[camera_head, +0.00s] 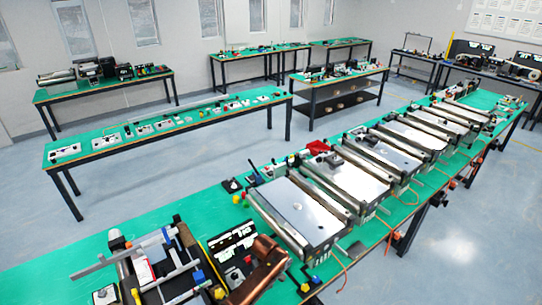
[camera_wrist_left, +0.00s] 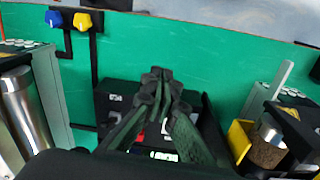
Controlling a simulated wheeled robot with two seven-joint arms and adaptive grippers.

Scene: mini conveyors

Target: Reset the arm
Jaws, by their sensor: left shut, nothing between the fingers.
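My left gripper (camera_wrist_left: 158,82) shows in the left wrist view. Its dark fingers are closed together at the tips with nothing between them. It is over a black box (camera_wrist_left: 120,98) with red and white parts and a lit green display, on the green tabletop. The fingers hide part of the box, and I cannot tell the gap between them.
Several mini conveyors (camera_head: 305,212) line the long green table. A black panel (camera_head: 232,248) and a copper-coloured cylinder (camera_head: 262,268) are near its front. In the wrist view, a steel roller (camera_wrist_left: 27,108) is left and a yellow part (camera_wrist_left: 239,139) right. Floor (camera_head: 150,187) is clear between tables.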

